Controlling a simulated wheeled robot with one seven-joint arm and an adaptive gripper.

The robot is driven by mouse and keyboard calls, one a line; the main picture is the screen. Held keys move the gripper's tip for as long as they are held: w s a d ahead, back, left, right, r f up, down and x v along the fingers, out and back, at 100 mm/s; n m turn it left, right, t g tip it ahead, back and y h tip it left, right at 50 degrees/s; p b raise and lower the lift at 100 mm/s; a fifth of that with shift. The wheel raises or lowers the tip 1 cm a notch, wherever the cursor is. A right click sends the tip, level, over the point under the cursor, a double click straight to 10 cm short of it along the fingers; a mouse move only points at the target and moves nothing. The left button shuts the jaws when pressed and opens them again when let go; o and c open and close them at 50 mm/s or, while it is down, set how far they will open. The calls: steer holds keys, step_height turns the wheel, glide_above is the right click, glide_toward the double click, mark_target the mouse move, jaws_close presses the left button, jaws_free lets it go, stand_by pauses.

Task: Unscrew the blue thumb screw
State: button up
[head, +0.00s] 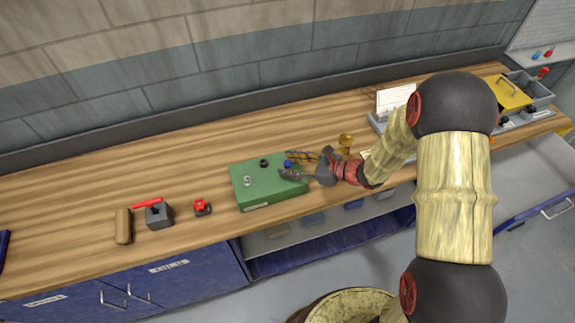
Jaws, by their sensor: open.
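The green box (262,195) sits on the wooden bench, left of my arm. The blue thumb screw (288,163) is small and stands on the box's top near its back right corner. A black knob (264,162) and a silver knob (247,181) are on the same top, left of the blue screw. My gripper (302,168) reaches in from the right at the box's right end, beside the blue screw. Its jaws are open. One dark finger lies in front of the screw in the picture; I cannot tell whether it touches the screw or the box.
A red knob (201,206), a grey block with a red lever (158,214) and a tan cylinder (123,227) stand left of the box. A brass cup-like piece (345,141) stands behind my gripper. An open drawer (530,178) juts out at the right. The bench's far left is mostly clear.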

steer(key=shift+w+a+f, duration=0.2)
steer(key=shift+w+a, duration=0.05)
steer(key=shift+a, duration=0.2)
steer(key=shift+c, duration=0.4)
jaws_close()
steer(key=shift+r, duration=0.1)
